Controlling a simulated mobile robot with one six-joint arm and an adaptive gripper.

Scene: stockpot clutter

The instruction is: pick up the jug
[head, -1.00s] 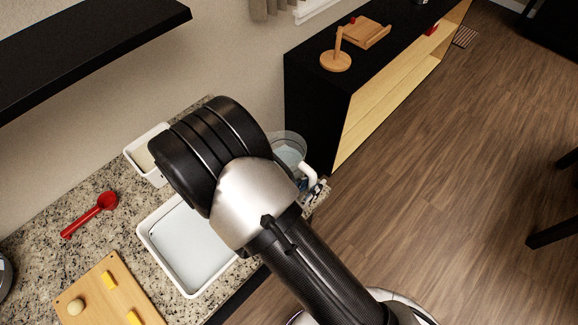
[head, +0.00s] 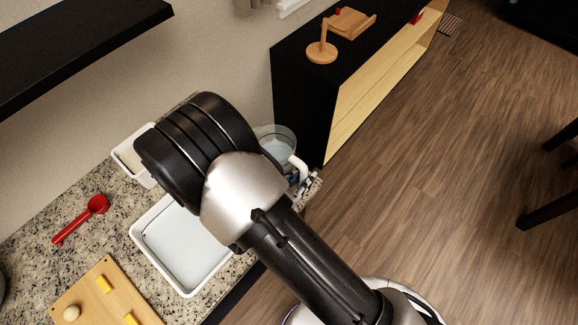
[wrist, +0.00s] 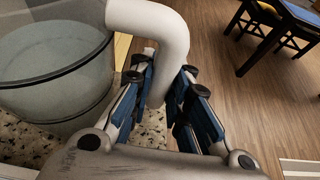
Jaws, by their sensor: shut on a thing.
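The jug is a clear round vessel with a thick white handle; its body (wrist: 58,75) fills the left of the wrist view, and the handle (wrist: 164,40) curves down between my fingers. My gripper (wrist: 168,92) is shut on the handle, with blue-padded fingers on both sides of it. In the head view the jug (head: 278,143) is at the far right end of the granite counter, partly hidden behind my arm. My gripper (head: 299,184) shows there only in part, at the handle. I cannot tell whether the jug's base touches the counter.
A white tray (head: 140,236), a small white bin (head: 122,157), a red scoop (head: 80,220) and a wooden board (head: 78,290) with yellow pieces lie on the counter. A black cabinet (head: 300,80) stands close behind the jug. A black shelf (head: 70,50) hangs upper left.

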